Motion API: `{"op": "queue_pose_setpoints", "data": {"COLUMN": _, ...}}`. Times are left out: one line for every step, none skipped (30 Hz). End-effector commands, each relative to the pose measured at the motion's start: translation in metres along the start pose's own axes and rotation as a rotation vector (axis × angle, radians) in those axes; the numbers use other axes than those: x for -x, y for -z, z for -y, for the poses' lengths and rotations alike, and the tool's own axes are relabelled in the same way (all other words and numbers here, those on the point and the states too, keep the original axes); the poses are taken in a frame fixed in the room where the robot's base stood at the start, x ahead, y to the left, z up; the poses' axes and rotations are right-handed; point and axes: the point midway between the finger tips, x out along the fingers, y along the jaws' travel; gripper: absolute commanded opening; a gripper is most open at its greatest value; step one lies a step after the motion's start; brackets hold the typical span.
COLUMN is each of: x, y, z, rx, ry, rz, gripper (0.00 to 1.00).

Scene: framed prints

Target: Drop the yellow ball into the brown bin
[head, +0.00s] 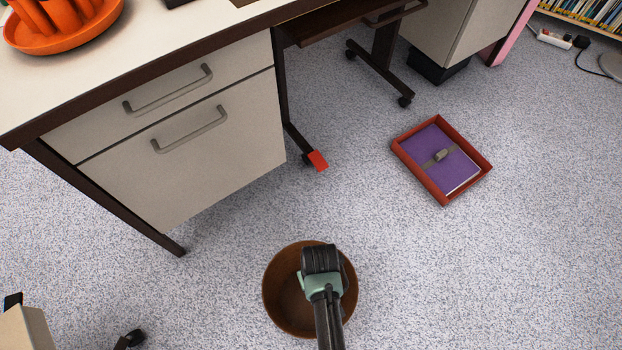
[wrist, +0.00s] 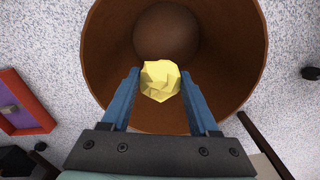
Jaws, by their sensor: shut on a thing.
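In the wrist view, my gripper (wrist: 160,85) is shut on the yellow ball (wrist: 160,79), which looks faceted and crumpled between the two blue fingers. The brown bin (wrist: 105,50) is a round open container behind the ball in that view, its mouth facing the camera. In the head view, the brown bin (head: 282,308) stands on the floor at the bottom middle, and my arm and gripper reach over it. The ball and fingertips are hidden there by my wrist. The ball appears within the outline of the bin's opening; its height above the rim is hard to tell.
A white desk with drawers (head: 180,140) stands at the left. A red tray (head: 444,198) with a purple book (head: 437,150) lies on the floor to the right. A small red thing (head: 317,160) is by the desk leg. Speckled floor around the bin is clear.

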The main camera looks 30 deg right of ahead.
Motion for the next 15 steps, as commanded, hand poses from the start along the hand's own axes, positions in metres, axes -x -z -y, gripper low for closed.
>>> {"op": "queue_pose_setpoints", "data": {"x": 0.0007, "y": 0.0000, "z": 0.0000, "rx": 0.000, "ry": 0.000, "rz": 0.000, "gripper": 0.10}}
{"op": "queue_pose_setpoints", "data": {"x": 0.0009, "y": 0.0000, "z": 0.0000, "rx": 0.000, "ry": 0.000, "rz": 0.000, "gripper": 0.10}}
{"op": "queue_pose_setpoints", "data": {"x": 0.0010, "y": 0.0000, "z": 0.0000, "rx": 0.000, "ry": 0.000, "rz": 0.000, "gripper": 0.10}}
{"op": "queue_pose_setpoints", "data": {"x": 0.0010, "y": 0.0000, "z": 0.0000, "rx": 0.000, "ry": 0.000, "rz": 0.000, "gripper": 0.10}}
{"op": "queue_pose_setpoints", "data": {"x": 0.0011, "y": 0.0001, "z": 0.0000, "rx": 0.000, "ry": 0.000, "rz": 0.000, "gripper": 0.65}}
{"op": "queue_pose_setpoints", "data": {"x": 0.0011, "y": 0.0001, "z": 0.0000, "rx": 0.000, "ry": 0.000, "rz": 0.000, "gripper": 0.72}}
{"op": "queue_pose_setpoints", "data": {"x": 0.0011, "y": 0.0001, "z": 0.0000, "rx": 0.000, "ry": 0.000, "rz": 0.000, "gripper": 0.77}}
{"op": "queue_pose_setpoints", "data": {"x": 0.0011, "y": 0.0001, "z": 0.0000, "rx": 0.000, "ry": 0.000, "rz": 0.000, "gripper": 0.82}}
{"op": "queue_pose_setpoints", "data": {"x": 0.0011, "y": 0.0001, "z": 0.0000, "rx": 0.000, "ry": 0.000, "rz": 0.000, "gripper": 0.90}}
{"op": "queue_pose_setpoints", "data": {"x": 0.0011, "y": 0.0001, "z": 0.0000, "rx": 0.000, "ry": 0.000, "rz": 0.000, "gripper": 0.95}}
{"op": "queue_pose_setpoints", "data": {"x": 0.0011, "y": 0.0001, "z": 0.0000, "rx": 0.000, "ry": 0.000, "rz": 0.000, "gripper": 0.96}}
{"op": "queue_pose_setpoints", "data": {"x": 0.0011, "y": 0.0001, "z": 0.0000, "rx": 0.000, "ry": 0.000, "rz": 0.000, "gripper": 0.96}}
{"op": "queue_pose_setpoints", "data": {"x": 0.0011, "y": 0.0002, "z": 0.0000, "rx": 0.000, "ry": 0.000, "rz": 0.000, "gripper": 0.96}}
{"op": "queue_pose_setpoints", "data": {"x": 0.0010, "y": 0.0002, "z": 0.0000, "rx": 0.000, "ry": 0.000, "rz": 0.000, "gripper": 0.96}}
{"op": "queue_pose_setpoints", "data": {"x": 0.0010, "y": 0.0002, "z": 0.0000, "rx": 0.000, "ry": 0.000, "rz": 0.000, "gripper": 0.96}}
